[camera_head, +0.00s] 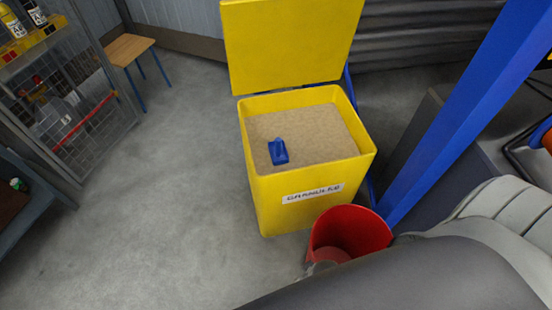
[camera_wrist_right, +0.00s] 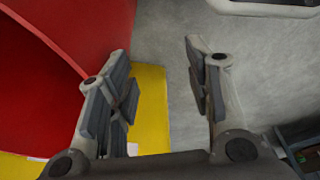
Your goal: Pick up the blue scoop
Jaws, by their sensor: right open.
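The blue scoop (camera_head: 279,153) lies on the tan granules (camera_head: 318,132) inside the open yellow bin (camera_head: 262,200), left of the middle. In the right wrist view my right gripper (camera_wrist_right: 165,95) is open with nothing between its fingers. Grey floor and part of the yellow bin (camera_wrist_right: 150,105) show behind it, and the scoop is not in that view. In the head view a grey arm link of mine covers the lower right, and neither gripper's fingers show there.
A red bucket (camera_head: 352,230) stands against the bin's front right; it also fills the left of the wrist view (camera_wrist_right: 60,45). The yellow lid (camera_head: 290,45) is raised at the back. A blue post (camera_head: 450,130) rises at right. A wooden stool (camera_head: 129,48) stands at far left. Floor left is clear.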

